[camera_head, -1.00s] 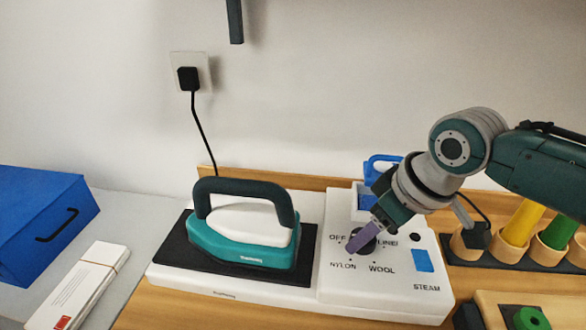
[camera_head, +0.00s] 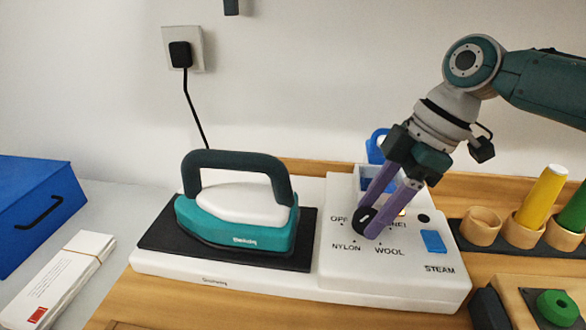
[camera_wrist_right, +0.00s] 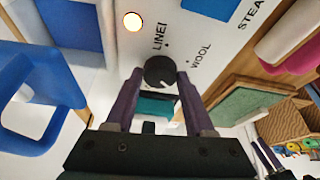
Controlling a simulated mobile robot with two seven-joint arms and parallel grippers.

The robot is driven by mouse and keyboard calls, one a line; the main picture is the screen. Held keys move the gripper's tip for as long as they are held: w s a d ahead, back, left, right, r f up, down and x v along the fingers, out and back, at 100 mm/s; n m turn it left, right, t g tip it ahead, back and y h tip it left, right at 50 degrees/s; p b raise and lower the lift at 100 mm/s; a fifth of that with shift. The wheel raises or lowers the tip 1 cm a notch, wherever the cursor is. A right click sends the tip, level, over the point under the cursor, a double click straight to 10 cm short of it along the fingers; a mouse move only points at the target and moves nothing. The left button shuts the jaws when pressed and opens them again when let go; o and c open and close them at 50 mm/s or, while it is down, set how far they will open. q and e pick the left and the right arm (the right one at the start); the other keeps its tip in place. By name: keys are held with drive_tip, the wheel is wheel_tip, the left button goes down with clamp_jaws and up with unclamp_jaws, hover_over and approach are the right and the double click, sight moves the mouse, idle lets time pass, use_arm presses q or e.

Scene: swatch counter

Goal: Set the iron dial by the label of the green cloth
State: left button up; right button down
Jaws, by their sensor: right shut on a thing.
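The dark round dial (camera_head: 365,221) is on the white iron station (camera_head: 340,275), with OFF, LINEN, WOOL and NYLON printed around it. My right gripper (camera_head: 374,219) comes down from above with its purple fingers shut on the dial. In the right wrist view the dial (camera_wrist_right: 160,72) sits between the fingertips, and its white mark points to the lower right. I cannot tell surely which word it meets. A green roll, possibly the cloth (camera_head: 573,212), stands in a wooden cup at the right; no label on it is readable. My left gripper is out of view.
The teal iron (camera_head: 240,220) rests on its black pad, left of the dial. A blue STEAM switch (camera_head: 433,241) and a glowing lamp (camera_wrist_right: 132,21) are close to the gripper. A yellow roll (camera_head: 540,197) stands at right. A blue box (camera_head: 35,205) is at far left.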

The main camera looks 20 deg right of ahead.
drive_tip(key=shift+w+f+n+g+b, duration=0.1)
drive_tip(key=shift+n+g+b, duration=0.2)
drive_tip(key=shift+n+b, duration=0.45)
drive_tip(key=shift+c, duration=1.3)
unclamp_jaws()
drive_tip(key=shift+r, duration=0.2)
drive_tip(key=v, duration=0.9)
drive_tip(key=shift+d+r+p, duration=0.25)
drive_tip(key=shift+r+p, duration=0.05)
drive_tip(key=shift+a, duration=0.1)
